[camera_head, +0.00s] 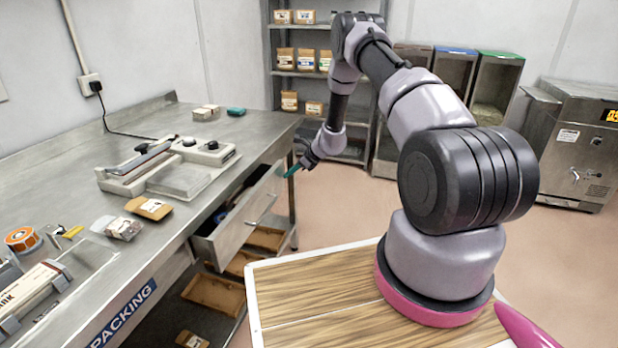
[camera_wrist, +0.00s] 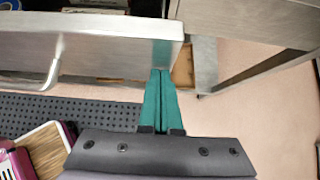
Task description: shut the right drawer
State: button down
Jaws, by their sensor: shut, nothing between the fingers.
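The right drawer (camera_head: 238,220) stands pulled out from under the steel bench, with things inside it. Its grey front with a bar handle fills the upper left of the wrist view (camera_wrist: 110,50). My gripper (camera_head: 291,171) is at the far end of the drawer front, on its outer side. In the wrist view, my gripper's teal fingers (camera_wrist: 160,74) are shut and empty. Their tips are at the front's right end, away from the handle (camera_wrist: 52,62). A teal reflection shows on the metal there. I cannot tell whether the tips touch it.
The steel bench (camera_head: 60,180) carries a sealing machine (camera_head: 170,165), small packets and a tape roll. Its leg (camera_wrist: 204,65) is right of the drawer front. Wooden trays (camera_head: 215,293) lie below. A shelf rack (camera_head: 300,75) stands behind.

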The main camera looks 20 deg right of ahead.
jog(key=w+a, duration=0.4)
jog(key=a, duration=0.2)
jog(key=shift+w+a, duration=0.25)
jog(key=shift+a, duration=0.15)
